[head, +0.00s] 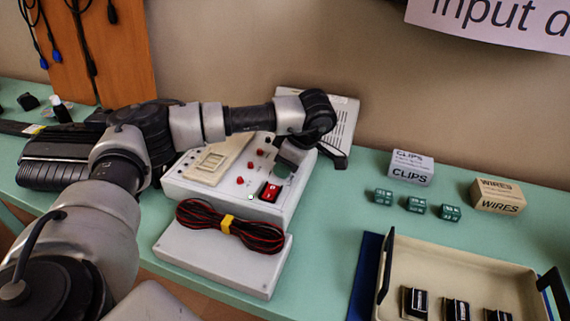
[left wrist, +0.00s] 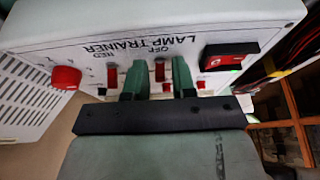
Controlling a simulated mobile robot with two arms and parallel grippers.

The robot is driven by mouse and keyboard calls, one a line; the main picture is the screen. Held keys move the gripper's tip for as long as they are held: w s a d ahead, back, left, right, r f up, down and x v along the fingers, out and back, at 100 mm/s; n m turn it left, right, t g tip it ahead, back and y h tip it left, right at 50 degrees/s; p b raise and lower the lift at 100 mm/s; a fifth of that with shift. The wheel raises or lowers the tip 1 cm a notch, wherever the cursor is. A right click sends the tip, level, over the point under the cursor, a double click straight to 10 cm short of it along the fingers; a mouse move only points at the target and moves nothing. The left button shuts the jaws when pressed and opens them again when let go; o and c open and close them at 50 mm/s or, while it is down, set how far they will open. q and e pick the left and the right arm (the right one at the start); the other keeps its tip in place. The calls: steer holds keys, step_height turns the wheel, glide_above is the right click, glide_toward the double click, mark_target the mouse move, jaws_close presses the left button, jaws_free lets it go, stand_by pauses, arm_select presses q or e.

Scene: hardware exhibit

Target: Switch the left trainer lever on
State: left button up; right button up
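The lamp trainer (head: 225,185) is a pale grey box on the green bench. Its panel (left wrist: 150,40) shows upside down in the left wrist view, lettered LAMP TRAINER. Small red levers stand on it, one (left wrist: 112,76) by RED and one (left wrist: 160,70) by OFF. My left gripper (left wrist: 158,82) is at the panel, its two green fingers apart on either side of the OFF lever; contact cannot be told. In the head view my left gripper (head: 286,164) hides part of the panel. A red rocker switch (head: 270,191) sits near the panel's front edge, a green light beside it. My right gripper is not in view.
A red-black cable bundle (head: 232,226) lies on a grey block before the trainer. A vented grey case (head: 340,112) stands behind. To the right are CLIPS (head: 411,167) and WIRES (head: 498,195) boxes, small green blocks (head: 416,205) and a beige tray (head: 450,262).

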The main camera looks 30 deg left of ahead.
arm_select(q)
jaws_close()
